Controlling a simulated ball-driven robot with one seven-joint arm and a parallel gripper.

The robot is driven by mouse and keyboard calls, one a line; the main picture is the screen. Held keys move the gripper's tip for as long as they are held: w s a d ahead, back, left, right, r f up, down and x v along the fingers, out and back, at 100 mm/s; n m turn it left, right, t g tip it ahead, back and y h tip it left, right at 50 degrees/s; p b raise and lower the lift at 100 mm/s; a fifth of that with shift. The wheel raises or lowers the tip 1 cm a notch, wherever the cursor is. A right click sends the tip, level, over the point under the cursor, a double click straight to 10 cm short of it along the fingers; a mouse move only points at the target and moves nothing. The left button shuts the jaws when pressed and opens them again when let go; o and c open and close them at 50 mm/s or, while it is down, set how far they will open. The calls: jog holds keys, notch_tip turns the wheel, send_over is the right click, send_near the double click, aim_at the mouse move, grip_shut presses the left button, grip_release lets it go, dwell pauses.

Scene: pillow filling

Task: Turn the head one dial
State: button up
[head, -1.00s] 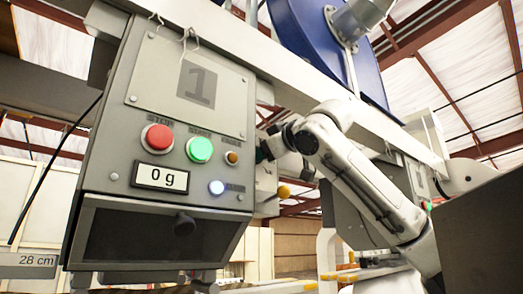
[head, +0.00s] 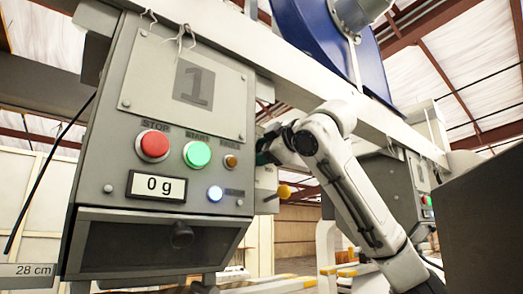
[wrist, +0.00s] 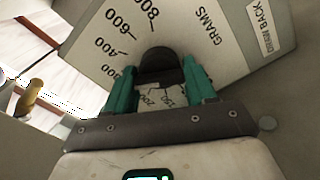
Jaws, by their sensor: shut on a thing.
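The head one machine is the grey box marked "1" (head: 197,82) on the left in the head view. Its dial, a dark knob (wrist: 160,66), shows in the wrist view on a plate with a "GRAMS" scale. My gripper (wrist: 163,86) has its two green fingers on either side of the knob and is shut on it. Part of the scale shows between the fingers. In the head view my gripper (head: 266,152) is at the box's right side, where the dial itself is hidden.
The box front has a red stop button (head: 153,145), a green button (head: 197,154) and a display reading 0 g (head: 157,187). A yellow-tipped knob (head: 284,191) sticks out below my gripper. A second grey box (head: 395,185) stands behind my arm.

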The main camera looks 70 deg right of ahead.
jog(key=shift+f, duration=0.1)
jog(key=o, duration=1)
jog(key=shift+o, duration=0.2)
jog(key=b+v, duration=0.2)
jog(key=v, duration=0.8)
jog(key=shift+s+a, duration=0.2)
jog(key=shift+s, duration=0.15)
